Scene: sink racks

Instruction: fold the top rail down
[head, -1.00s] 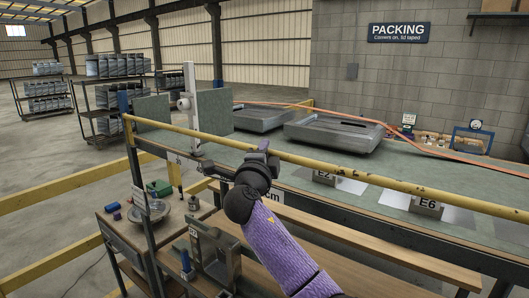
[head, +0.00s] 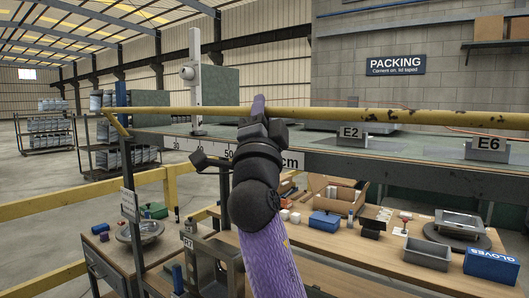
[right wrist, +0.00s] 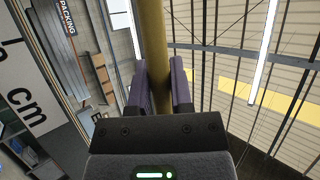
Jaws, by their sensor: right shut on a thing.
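The top rail is a long yellow bar (head: 400,117) with worn dark patches. It crosses the head view nearly level, in front of the bench, with its left end bent down at a post. My right gripper (head: 258,106) comes up from below and is shut on the rail left of the middle. In the right wrist view the rail (right wrist: 154,40) runs between the two purple fingers of this gripper (right wrist: 160,80). The fingers hide a short piece of the rail. My left gripper is not in view.
Behind the rail is a green-topped bench (head: 420,149) with labelled blocks E2 (head: 350,133) and E6 (head: 490,143). Below it, a wooden shelf holds a blue gloves box (head: 491,266), a grey bin (head: 427,253) and a carton (head: 335,195). A white upright gauge (head: 195,80) stands left.

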